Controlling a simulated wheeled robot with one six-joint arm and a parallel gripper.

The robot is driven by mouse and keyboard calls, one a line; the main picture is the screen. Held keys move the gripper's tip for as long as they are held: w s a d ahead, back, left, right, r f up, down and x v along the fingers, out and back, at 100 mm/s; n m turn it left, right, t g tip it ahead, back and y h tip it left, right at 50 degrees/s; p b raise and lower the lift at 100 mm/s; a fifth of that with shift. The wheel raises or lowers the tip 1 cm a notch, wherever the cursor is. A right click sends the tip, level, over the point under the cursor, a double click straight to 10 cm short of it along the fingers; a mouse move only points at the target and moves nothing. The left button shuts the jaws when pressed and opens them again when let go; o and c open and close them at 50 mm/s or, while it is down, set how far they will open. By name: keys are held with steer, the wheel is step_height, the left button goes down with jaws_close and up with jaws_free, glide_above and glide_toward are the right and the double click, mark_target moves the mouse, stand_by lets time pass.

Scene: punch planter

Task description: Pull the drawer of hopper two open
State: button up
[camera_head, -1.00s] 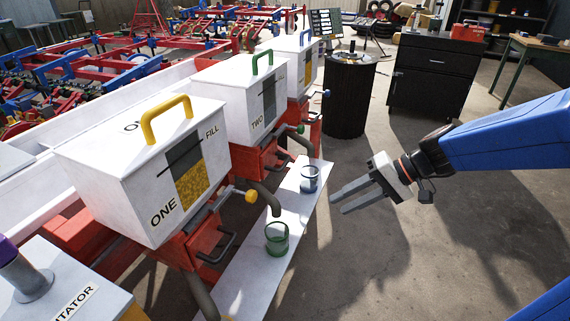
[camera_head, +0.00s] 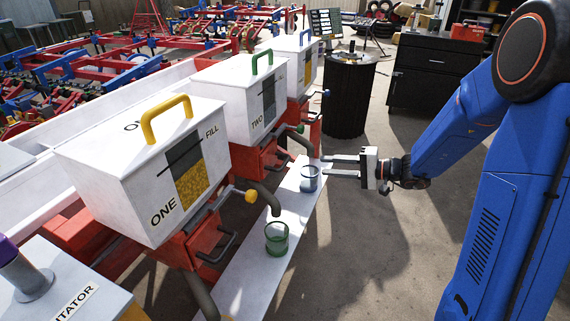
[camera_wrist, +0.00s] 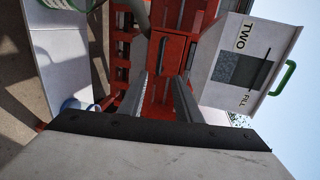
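Hopper two (camera_head: 243,97) is a white box with a green handle, behind hopper one in the head view; its "TWO" label shows sideways in the wrist view (camera_wrist: 222,68). Its red drawer (camera_head: 258,162) sits beneath it and looks closed. In the wrist view the drawer (camera_wrist: 174,52) has a dark bar handle (camera_wrist: 162,52) just beyond my fingertips. My gripper (camera_head: 324,165) is open and empty, its fingers pointing left toward the drawer. In the wrist view my gripper (camera_wrist: 163,76) has its two fingers apart, roughly in line with the handle and not visibly touching it.
A white shelf (camera_head: 250,282) runs below the hoppers. It carries a green cup (camera_head: 277,239) and a blue cup (camera_head: 310,179), the blue one close to my fingers. Hopper one (camera_head: 135,180) stands nearer.

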mark_target(285, 161)
steer(key=x, duration=1.6)
steer(key=shift+a, duration=0.25)
jaws_close()
